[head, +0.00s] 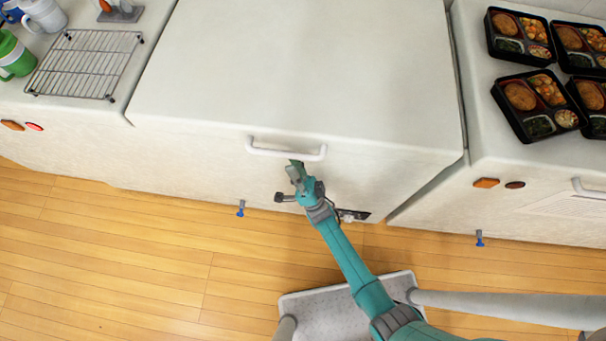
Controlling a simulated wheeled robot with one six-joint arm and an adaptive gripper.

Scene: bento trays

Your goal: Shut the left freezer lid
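A large white freezer lid (300,70) fills the top middle of the head view. It lies flat over the freezer body (190,160), and I see no open gap along its front edge. A white bar handle (286,151) is on its front. My gripper (295,168) is at the freezer front, just below the right half of the handle. It is close to the handle, but I cannot tell whether they touch. The fingers are small and partly hidden by my wrist, so their opening does not show.
A wire rack (86,65) and a green mug (14,56) stand on the left counter. Several black bento trays (515,120) sit on the right unit, which has its own white handle (588,189). The wooden floor (130,260) is clear at left.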

